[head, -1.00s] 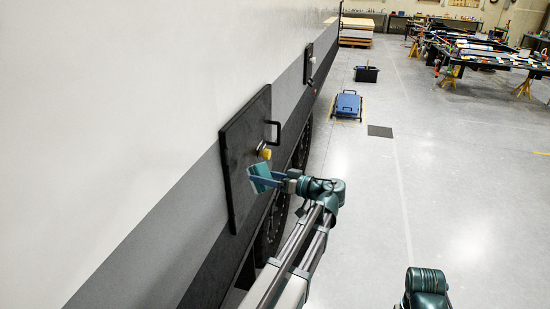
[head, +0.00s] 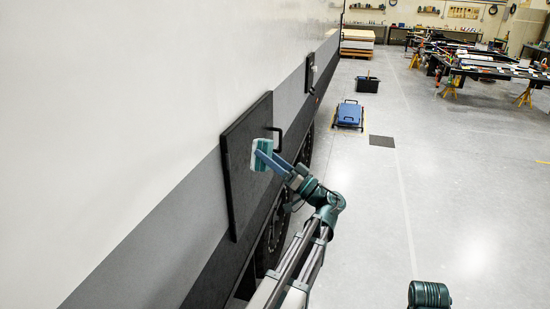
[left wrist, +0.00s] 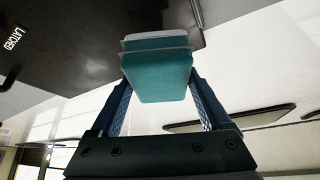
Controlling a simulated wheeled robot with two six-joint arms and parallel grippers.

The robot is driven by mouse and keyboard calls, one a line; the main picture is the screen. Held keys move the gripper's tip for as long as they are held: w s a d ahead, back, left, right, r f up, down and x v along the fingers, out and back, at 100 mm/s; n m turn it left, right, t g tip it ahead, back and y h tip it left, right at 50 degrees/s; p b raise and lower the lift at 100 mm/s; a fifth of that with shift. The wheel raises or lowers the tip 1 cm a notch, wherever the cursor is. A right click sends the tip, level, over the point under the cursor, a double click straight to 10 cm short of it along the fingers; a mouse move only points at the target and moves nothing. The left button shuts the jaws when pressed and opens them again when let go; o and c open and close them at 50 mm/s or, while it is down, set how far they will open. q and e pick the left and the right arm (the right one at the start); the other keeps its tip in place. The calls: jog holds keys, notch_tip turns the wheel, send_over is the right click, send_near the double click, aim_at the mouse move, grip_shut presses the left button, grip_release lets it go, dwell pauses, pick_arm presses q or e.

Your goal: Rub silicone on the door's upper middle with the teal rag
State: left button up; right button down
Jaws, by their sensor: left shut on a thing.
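The door (head: 243,185) is a dark, nearly square panel on the side of the caravan, with a black handle (head: 278,135) near its right edge. In the left wrist view the dark door (left wrist: 85,50) fills the upper left. The teal rag (head: 261,154) is a folded pad with a paler layer, also seen in the left wrist view (left wrist: 156,77). My left gripper (head: 268,158) is shut on the rag and holds it in front of the door's right part, below the handle. I cannot tell whether the rag touches the door. No silicone can be made out. My right gripper is not in view.
The caravan wall (head: 120,110) runs along the left. A blue case (head: 349,114), a black bin (head: 367,84) and loaded workbenches (head: 490,68) stand further off.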

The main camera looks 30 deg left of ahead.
pick_arm(q)
jog(key=shift+s+a, duration=0.3)
jog(key=shift+a, duration=0.55)
jog(key=shift+s+a, duration=0.25)
jog(key=shift+a, duration=0.6)
jog(key=shift+s+a, duration=0.25)
jog(key=shift+a, duration=0.7)
jog(key=w, duration=0.3)
jog(key=shift+w+a, duration=0.1)
jog(key=shift+a, duration=0.3)
jog(key=shift+w, duration=0.1)
jog(key=shift+w+a, duration=0.3)
jog(key=shift+w, duration=0.45)
jog(key=shift+w+a, duration=0.25)
jog(key=shift+w, duration=0.45)
jog(key=shift+w+a, duration=0.3)
jog(key=shift+w, duration=0.5)
jog(key=shift+w+a, duration=0.3)
jog(key=shift+w, duration=0.45)
